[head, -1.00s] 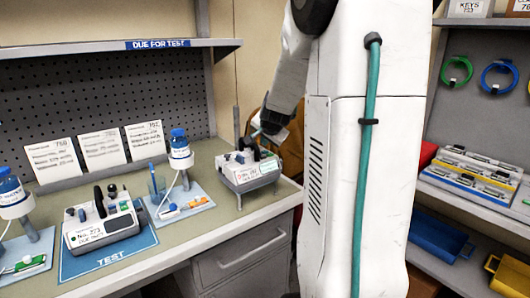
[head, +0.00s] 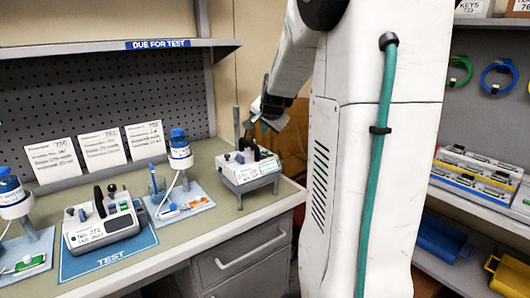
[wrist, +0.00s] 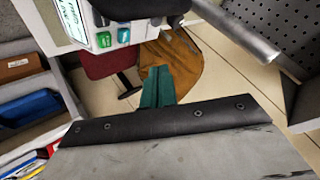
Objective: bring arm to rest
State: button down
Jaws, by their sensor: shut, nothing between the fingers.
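My arm reaches out past my white column, with my gripper (head: 252,124) above and just behind the right-hand pump in the head view. In the wrist view, the teal fingers of my gripper (wrist: 158,86) are together with nothing between them. The right-hand pump (head: 240,170), pale with a black handle and a label, sits on a small grey stand at the bench's right end. Part of a pump with green and blue buttons (wrist: 115,38) shows at the top of the wrist view.
Another pump (head: 102,225) stands on the blue TEST mat (head: 110,258). Bottles on stands (head: 180,158) are nearby. A shelf (head: 110,46) overhangs the bench. At right, a rack holds a tray of small items (head: 480,170) and blue and yellow bins (head: 440,240).

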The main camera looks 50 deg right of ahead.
dwell(0.3)
jog(key=s+a+n+g+y, duration=0.15)
jog(key=s+a+n, duration=0.25)
jog(key=a, duration=0.9)
jog(key=s+a+n+g+y, duration=0.1)
jog(key=s+a+n+y, duration=0.3)
jog(key=a, duration=0.9)
jog(key=s+a+f+n+g, duration=0.1)
jog(key=s+a+n, duration=0.3)
jog(key=s+a, duration=0.2)
jog(key=s+a+f+n+g, duration=0.2)
jog(key=s+a+n, duration=0.2)
jog(key=s, duration=0.7)
jog(key=shift+s+a+n, duration=0.25)
jog(key=shift+a+n, duration=0.05)
jog(key=shift+a, duration=0.65)
